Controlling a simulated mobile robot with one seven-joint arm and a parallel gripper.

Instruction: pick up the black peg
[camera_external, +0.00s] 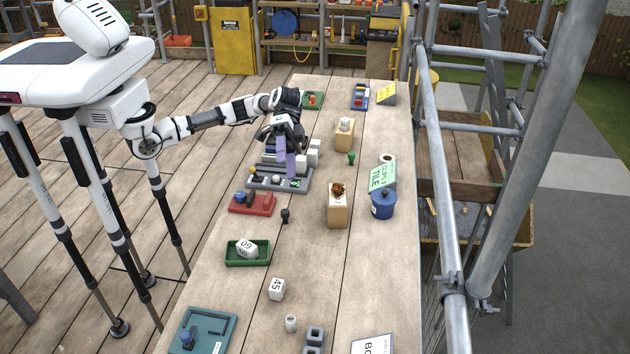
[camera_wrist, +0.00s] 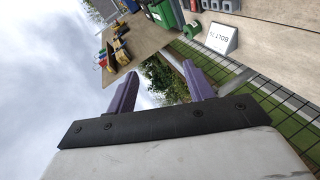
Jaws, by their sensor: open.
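A small black peg (camera_external: 285,215) stands upright on the bare wooden table in the external view, just right of the red tray (camera_external: 252,207). My gripper (camera_external: 286,172), with purple fingers, is above the grey tray (camera_external: 278,184), farther up the table than the peg and apart from it. In the wrist view my gripper (camera_wrist: 155,60) has its two purple fingers spread wide with nothing between them. I cannot make out the black peg in the wrist view, which looks across the table toward sky and grass.
Near the peg are a green tray (camera_external: 247,263) with a white block, a wooden block (camera_external: 338,210) and a blue pot (camera_external: 383,206). A white block marked 45 (camera_external: 276,289) stands nearer the camera. Scaffold poles (camera_external: 440,170) line the right side. Table between peg and wooden block is clear.

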